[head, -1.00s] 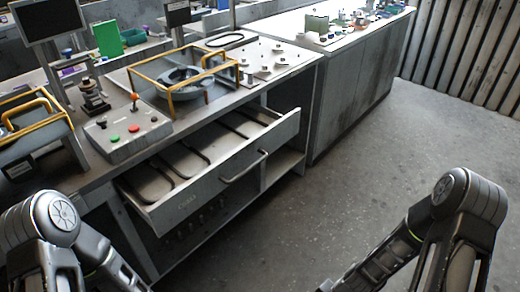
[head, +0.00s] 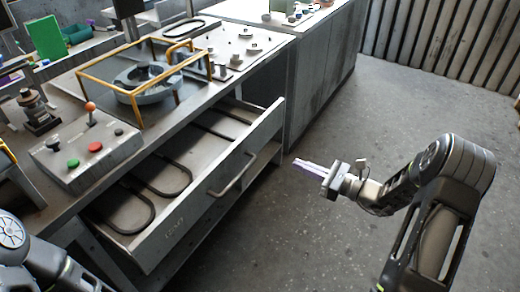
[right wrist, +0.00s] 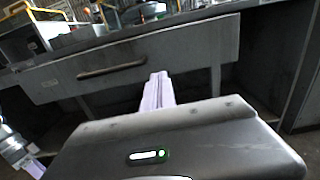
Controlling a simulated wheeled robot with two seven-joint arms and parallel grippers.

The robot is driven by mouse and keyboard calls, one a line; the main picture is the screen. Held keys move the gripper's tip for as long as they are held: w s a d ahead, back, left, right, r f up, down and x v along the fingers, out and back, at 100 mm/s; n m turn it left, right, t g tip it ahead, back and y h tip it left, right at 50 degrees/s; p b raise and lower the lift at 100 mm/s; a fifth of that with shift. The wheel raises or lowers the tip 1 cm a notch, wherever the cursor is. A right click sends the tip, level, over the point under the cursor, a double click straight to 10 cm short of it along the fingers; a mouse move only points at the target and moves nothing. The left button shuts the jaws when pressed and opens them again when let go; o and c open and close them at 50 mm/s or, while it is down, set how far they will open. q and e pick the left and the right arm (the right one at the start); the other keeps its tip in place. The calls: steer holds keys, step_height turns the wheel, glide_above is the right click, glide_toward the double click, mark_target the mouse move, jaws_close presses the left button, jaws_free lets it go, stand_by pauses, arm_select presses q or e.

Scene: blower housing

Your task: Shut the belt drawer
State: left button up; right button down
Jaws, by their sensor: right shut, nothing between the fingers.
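The belt drawer (head: 205,200) stands pulled out under the workbench, with dark belts lying inside. Its front panel with the dark bar handle (head: 232,176) faces my right arm. In the right wrist view the drawer front (right wrist: 190,55) spans the upper part, with the handle (right wrist: 112,69) left of centre. My right gripper (head: 298,163) is shut and empty, in front of the drawer's right end and apart from it in the head view. Its pale fingers (right wrist: 158,88) point toward the drawer front in the right wrist view.
On the bench stand a control box (head: 85,150) with red and green buttons, and a yellow-framed fixture (head: 150,85) around a grey housing. A grey cabinet (head: 320,70) continues the row at the back. The floor (head: 370,110) in front is clear.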

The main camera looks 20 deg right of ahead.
mark_target(252, 147)
steer(key=p+x, duration=0.1)
steer(key=x, duration=1.3)
steer(key=shift+w, duration=0.1)
steer(key=shift+w+a+f, duration=0.1)
steer(key=shift+w+a, duration=0.35)
steer(key=b+x, duration=0.2)
steer(key=x, duration=0.3)
steer(key=b+x, duration=0.3)
steer(key=x, duration=0.1)
steer(key=shift+w+a+f, duration=0.25)
steer(key=shift+w+a, duration=0.05)
steer(key=b+x, duration=0.2)
steer(key=x, duration=0.3)
steer(key=shift+w+a+r, duration=0.15)
steer(key=shift+w, duration=0.15)
steer(key=shift+w+a+r, duration=0.1)
steer(key=shift+w+a, duration=0.05)
steer(key=shift+w, duration=0.05)
steer(key=shift+r, duration=0.3)
